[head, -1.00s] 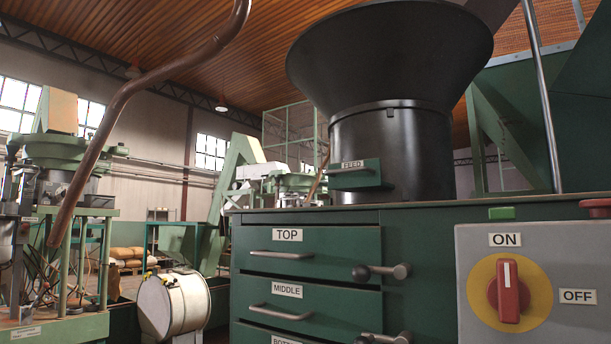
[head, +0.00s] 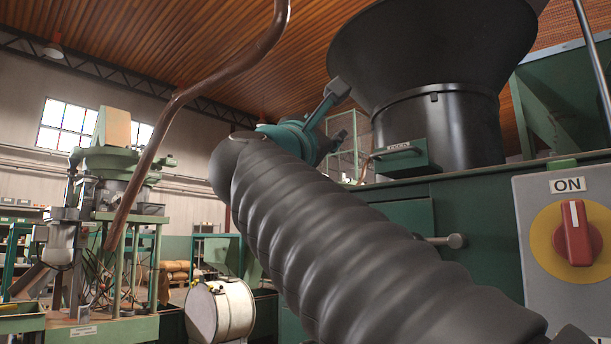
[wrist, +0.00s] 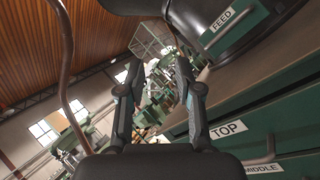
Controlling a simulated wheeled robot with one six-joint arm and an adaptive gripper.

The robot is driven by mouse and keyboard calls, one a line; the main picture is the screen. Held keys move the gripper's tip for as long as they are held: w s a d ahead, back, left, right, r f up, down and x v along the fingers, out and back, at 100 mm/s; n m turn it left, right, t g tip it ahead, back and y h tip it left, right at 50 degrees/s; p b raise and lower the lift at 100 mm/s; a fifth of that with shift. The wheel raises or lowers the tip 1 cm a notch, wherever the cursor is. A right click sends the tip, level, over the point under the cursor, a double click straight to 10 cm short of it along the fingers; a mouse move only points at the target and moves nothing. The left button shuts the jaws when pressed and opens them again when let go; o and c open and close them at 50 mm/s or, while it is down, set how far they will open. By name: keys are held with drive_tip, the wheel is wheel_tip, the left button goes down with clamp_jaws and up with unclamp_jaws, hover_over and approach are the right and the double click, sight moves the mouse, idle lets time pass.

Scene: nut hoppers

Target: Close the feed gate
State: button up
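The feed gate (head: 410,160) is a small green drawer-like block with a bar handle, low on the black hopper (head: 440,125). It stands out from the hopper's side; how far open it is I cannot tell. In the wrist view the green gate (wrist: 228,30) with its FEED label is at upper right, tilted. My gripper (head: 335,92) is left of the gate in the head view, raised, apart from it. In the wrist view my gripper (wrist: 158,68) has its two fingers spread with nothing between them.
Below the gate is the green cabinet with the TOP drawer (wrist: 250,120) and the MIDDLE label (wrist: 264,168). My black-sleeved arm hides much of its front. A switch panel (head: 535,250) with a red knob is at right. A brown pipe (head: 180,105) and white drum (head: 222,308) are left.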

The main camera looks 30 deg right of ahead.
sight(389, 151)
drive_tip(key=s+d+f+m+g, duration=0.2)
drive_tip(key=d+f+m+g, duration=0.3)
drive_tip(key=m, duration=0.6)
drive_tip(key=shift+g+y, duration=0.4)
drive_tip(key=x, duration=0.4)
drive_tip(key=r+p+x, duration=0.1)
drive_tip(key=x, duration=0.3)
drive_tip(key=p+x, duration=0.1)
drive_tip(key=x, duration=0.3)
drive_tip(key=shift+r, duration=0.4)
clamp_jaws()
